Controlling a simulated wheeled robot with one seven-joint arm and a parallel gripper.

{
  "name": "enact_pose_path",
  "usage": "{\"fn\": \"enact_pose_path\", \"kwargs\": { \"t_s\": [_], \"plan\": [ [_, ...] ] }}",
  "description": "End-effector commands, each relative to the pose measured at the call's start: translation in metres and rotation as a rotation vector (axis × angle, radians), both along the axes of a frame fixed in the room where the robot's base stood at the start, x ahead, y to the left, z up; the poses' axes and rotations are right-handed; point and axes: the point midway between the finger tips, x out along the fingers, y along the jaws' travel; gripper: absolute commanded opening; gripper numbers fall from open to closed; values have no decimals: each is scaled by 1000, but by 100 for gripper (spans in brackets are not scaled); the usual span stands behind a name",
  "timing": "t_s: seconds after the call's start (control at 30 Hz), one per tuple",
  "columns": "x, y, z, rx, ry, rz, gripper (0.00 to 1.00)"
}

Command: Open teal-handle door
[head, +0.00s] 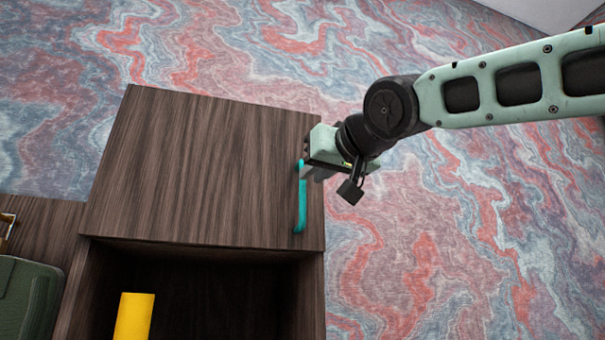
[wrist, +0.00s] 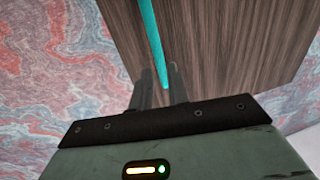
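A brown wood-grain door (head: 200,170) fills the upper front of a cabinet and looks closed. Its teal handle (head: 301,212) is a thin upright bar near the right edge. My gripper (head: 306,168) is at the upper part of the handle, reaching in from the right. In the wrist view, the teal handle (wrist: 156,42) runs down between the two dark fingers of my gripper (wrist: 161,80). The fingers are close together with the bar between them, and they look shut on it.
Below the door is an open dark compartment (head: 200,275) with a yellow object (head: 134,317) in it. A dark green object (head: 25,295) lies at the lower left beside the cabinet. The swirled red-blue surface (head: 440,230) right of the cabinet is clear.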

Motion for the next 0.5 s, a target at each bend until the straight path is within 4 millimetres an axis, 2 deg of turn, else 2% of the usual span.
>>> {"fn": "enact_pose_path", "kwargs": {
  "t_s": [0.03,0.2,0.5],
  "plan": [
    [10,5,3,-1,2,0,17],
    [33,17,3,0,1,1,17],
    [47,24,0,0,0,0,17]
  ]
}}
